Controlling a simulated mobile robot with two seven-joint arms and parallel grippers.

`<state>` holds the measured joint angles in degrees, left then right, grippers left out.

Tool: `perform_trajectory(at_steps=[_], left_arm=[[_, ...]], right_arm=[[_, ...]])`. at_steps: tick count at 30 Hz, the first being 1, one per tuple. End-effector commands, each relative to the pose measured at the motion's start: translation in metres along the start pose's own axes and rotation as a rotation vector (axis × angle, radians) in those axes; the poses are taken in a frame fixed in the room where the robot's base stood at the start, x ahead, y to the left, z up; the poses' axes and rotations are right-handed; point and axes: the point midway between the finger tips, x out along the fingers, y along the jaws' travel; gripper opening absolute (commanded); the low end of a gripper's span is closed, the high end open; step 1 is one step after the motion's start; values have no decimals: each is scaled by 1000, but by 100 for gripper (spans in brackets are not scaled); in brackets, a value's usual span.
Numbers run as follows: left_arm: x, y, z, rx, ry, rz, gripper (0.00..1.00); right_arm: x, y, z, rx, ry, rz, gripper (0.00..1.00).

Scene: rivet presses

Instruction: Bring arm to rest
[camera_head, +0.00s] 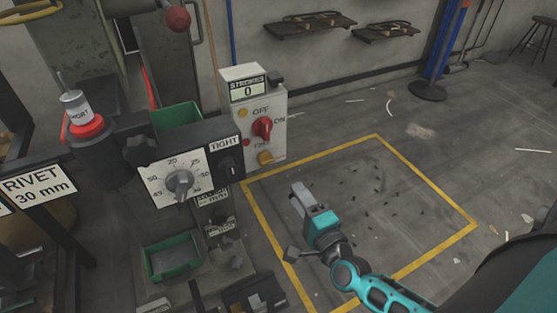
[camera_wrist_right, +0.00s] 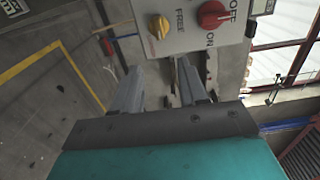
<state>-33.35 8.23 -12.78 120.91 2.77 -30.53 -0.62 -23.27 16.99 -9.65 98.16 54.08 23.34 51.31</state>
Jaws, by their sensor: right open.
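My right arm comes in from the lower right in the head view, and its gripper (camera_head: 303,199) is in the air over the yellow-outlined floor area. It is to the right of the press panels and apart from them. In the right wrist view the gripper (camera_wrist_right: 158,80) shows two grey fingers spread apart with nothing between them. Beyond the fingertips is the white switch box with a red knob (camera_wrist_right: 212,14) and a yellow knob (camera_wrist_right: 159,27). My left gripper is not in view.
The switch box (camera_head: 279,100) and a dial panel (camera_head: 160,185) stand left of my gripper. A sign (camera_head: 38,187) reads RIVET 30 mm. The floor inside the yellow line (camera_head: 420,175) has small dark scraps and is otherwise open.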

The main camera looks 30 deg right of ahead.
Motion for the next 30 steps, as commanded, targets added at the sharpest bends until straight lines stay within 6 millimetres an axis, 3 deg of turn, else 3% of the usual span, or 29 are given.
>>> perform_trajectory(at_steps=[6,10,15,19,25,30], left_arm=[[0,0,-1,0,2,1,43],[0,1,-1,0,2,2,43],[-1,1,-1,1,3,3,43],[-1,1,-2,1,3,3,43],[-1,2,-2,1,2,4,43],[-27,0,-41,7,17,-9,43]], right_arm=[[0,0,3,-12,-9,3,43],[-6,0,30,-157,-101,34,43],[-32,4,92,-639,-356,97,43],[-55,12,120,-1035,-526,135,43],[-85,20,124,-1556,-718,207,43],[-87,-16,116,-1589,-717,227,43]])
